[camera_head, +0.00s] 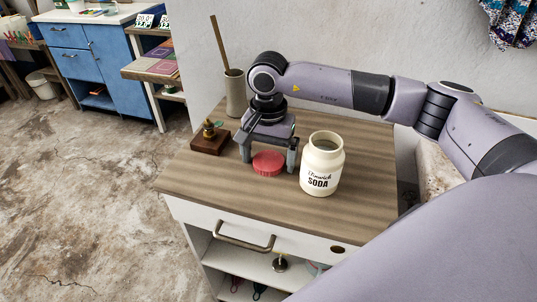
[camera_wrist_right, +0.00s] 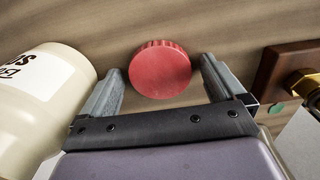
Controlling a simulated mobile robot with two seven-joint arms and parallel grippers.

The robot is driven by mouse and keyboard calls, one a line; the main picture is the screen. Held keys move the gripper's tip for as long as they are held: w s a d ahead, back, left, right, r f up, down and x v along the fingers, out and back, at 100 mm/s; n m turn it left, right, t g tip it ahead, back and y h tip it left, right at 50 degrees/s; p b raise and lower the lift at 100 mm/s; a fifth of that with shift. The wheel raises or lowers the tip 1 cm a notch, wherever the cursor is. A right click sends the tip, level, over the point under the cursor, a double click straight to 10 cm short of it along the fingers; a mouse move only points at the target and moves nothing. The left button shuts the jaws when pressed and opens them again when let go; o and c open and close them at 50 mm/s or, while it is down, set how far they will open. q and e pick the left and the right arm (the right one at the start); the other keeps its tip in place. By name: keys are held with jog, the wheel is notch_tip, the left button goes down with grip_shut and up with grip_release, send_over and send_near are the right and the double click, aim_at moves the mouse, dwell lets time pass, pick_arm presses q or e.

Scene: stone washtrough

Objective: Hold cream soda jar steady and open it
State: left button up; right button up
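The cream soda jar (camera_head: 321,170) stands upright on the wooden cabinet top, its mouth open and uncovered. A red ribbed lid (camera_head: 268,163) is apart from it, to its left, and looks to lie on the cabinet top. My right gripper (camera_head: 268,160) points down over the lid with its fingers apart. In the right wrist view the lid (camera_wrist_right: 160,70) lies between the fingertips (camera_wrist_right: 163,70), with a gap on each side. The jar (camera_wrist_right: 45,100) is beside one finger there. My left gripper is not in view.
A wooden block with a brass fitting (camera_head: 209,138) sits left of the right gripper. A tall beige vase (camera_head: 235,95) holding a stick stands behind. The front part of the cabinet top (camera_head: 240,205) is clear. The drawer handle (camera_head: 245,238) sticks out below.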

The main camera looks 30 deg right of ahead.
aim_at(268, 161)
notch_tip(268, 161, up, 12)
jog(key=shift+r, duration=0.2)
dwell(0.4)
